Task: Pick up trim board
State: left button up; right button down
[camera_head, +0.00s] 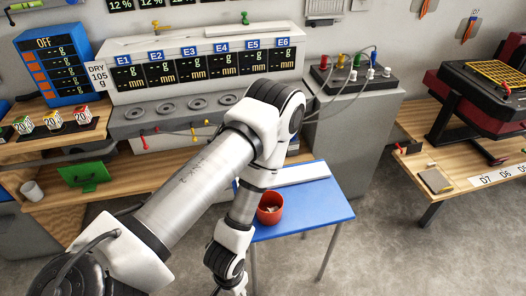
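A long, flat, pale board (300,174) lies near the back edge of the small blue table (325,212); it may be the trim board, but no label on it can be read. My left arm crosses the middle of the view and hides the table's left part and perhaps the board's left end. My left gripper (232,286) hangs low at the bottom edge, in front of and below the tabletop, apart from the board. It is small and cut off, so its fingers cannot be judged. My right gripper is not in view.
Behind is a white station (200,55) with displays E1 to E6. A grey cabinet (352,130) and a wooden bench (465,160) stand right. The floor at lower right is clear.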

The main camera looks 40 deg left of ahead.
aim_at(298, 174)
jog(key=i+j, duration=0.15)
jog(key=j, duration=0.25)
jog(key=i+j, duration=0.1)
jog(key=j, duration=0.3)
jog(key=i+j+u, duration=0.1)
jog(key=j, duration=0.25)
jog(key=i+j, duration=0.2)
jog(key=j, duration=0.2)
